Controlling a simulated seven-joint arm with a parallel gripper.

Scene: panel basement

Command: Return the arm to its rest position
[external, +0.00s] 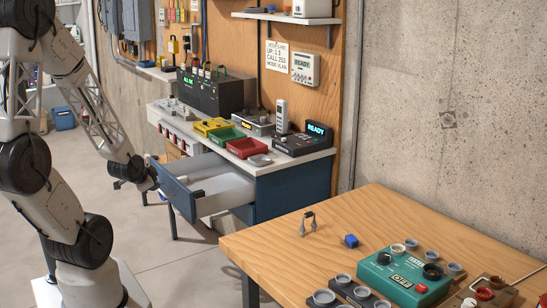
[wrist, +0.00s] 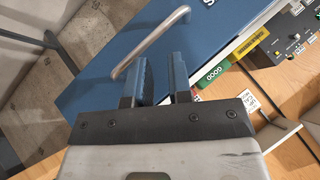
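My arm reaches down from the left in the external view, and my gripper (external: 146,182) is beside the blue front of a pulled-out drawer (external: 179,193). In the wrist view my gripper (wrist: 161,64) has its two dark fingers apart with nothing visible between them. The silver bar handle (wrist: 152,42) on the blue drawer front (wrist: 105,78) lies just past the fingertips. I cannot tell whether a finger touches it.
The drawer sticks out from a blue workbench (external: 290,190) carrying bins and devices.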

